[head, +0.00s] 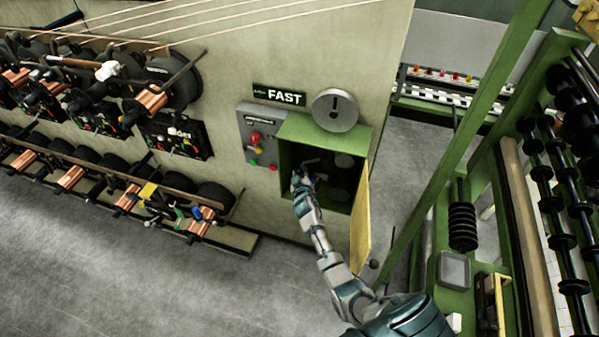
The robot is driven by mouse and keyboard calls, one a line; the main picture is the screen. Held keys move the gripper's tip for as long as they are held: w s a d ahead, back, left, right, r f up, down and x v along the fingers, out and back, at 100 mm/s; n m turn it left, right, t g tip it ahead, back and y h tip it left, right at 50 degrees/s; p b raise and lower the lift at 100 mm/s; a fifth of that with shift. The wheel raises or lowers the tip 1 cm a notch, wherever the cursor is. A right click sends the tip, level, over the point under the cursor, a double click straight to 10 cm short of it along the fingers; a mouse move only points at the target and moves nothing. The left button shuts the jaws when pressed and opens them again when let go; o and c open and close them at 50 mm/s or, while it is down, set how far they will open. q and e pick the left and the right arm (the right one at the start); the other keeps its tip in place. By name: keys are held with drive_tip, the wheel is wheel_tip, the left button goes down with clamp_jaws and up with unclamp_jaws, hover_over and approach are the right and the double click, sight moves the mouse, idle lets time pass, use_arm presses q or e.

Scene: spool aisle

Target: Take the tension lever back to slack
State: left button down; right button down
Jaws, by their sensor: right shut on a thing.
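My right gripper (303,176) reaches into the open green box (330,132) on the beige wall. It is shut on a small dark handle at the box's left side, which looks like the tension lever. The hand covers most of this handle, so its angle cannot be read. Dark round parts show deeper in the box, to the right of the gripper. The box's yellow door (361,232) hangs open on the right, close beside my forearm. My left gripper is out of view.
A grey control panel (257,137) with a red button adjoins the box on the left, below a FAST sign (279,95). A round grey disc (335,110) sits above. Spool racks (120,190) line the left; a green frame (460,150) stands right. Floor is clear at lower left.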

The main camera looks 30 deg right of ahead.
idle(0.3)
drive_tip(key=c, duration=0.8)
unclamp_jaws()
drive_tip(key=shift+w+a, duration=0.1)
drive_tip(key=shift+s+a, duration=0.1)
drive_tip(key=shift+s, duration=0.15)
drive_tip(key=v, duration=1.1)
drive_tip(key=shift+s+a+r, duration=0.1)
drive_tip(key=shift+s, duration=0.05)
